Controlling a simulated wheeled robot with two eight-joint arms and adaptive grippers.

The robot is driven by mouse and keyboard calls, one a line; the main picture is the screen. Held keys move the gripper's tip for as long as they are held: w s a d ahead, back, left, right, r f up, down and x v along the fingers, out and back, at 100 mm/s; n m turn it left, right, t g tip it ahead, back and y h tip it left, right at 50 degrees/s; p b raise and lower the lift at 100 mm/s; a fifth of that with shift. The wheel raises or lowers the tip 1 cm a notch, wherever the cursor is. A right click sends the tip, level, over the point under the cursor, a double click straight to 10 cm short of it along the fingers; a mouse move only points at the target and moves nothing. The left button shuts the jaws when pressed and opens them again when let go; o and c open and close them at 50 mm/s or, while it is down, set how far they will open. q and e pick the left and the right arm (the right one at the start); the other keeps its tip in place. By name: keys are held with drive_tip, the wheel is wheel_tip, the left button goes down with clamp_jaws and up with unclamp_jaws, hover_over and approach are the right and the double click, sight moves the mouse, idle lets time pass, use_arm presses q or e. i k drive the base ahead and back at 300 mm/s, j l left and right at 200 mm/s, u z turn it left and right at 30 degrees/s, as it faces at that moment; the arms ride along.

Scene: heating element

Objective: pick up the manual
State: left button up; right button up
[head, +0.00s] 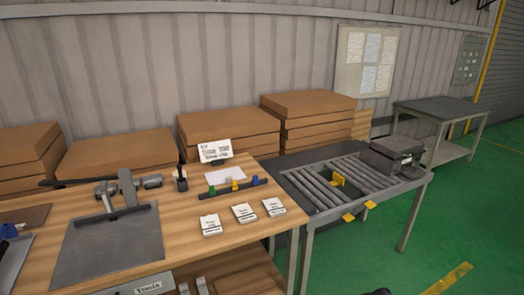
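Three small white booklets with dark print lie in a slanted row on the wooden workbench, near its front right: a left one (211,225), a middle one (244,213) and a right one (274,207). They look like manuals, but the print is too small to read. They lie apart from each other. Neither of my grippers can be made out in the head view. Only small dark shapes show at the bottom edge, and I cannot tell what they are.
The workbench (185,240) also holds a grey mat (107,250), a dark strip with coloured pieces (229,190), a white sheet (225,175), a printed card (215,151) and a black pen cup (181,182). A roller conveyor (340,185) stands right. Cardboard boxes (310,105) are stacked behind.

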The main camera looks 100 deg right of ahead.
sight(211, 224)
drive_tip(key=z, duration=2.9)
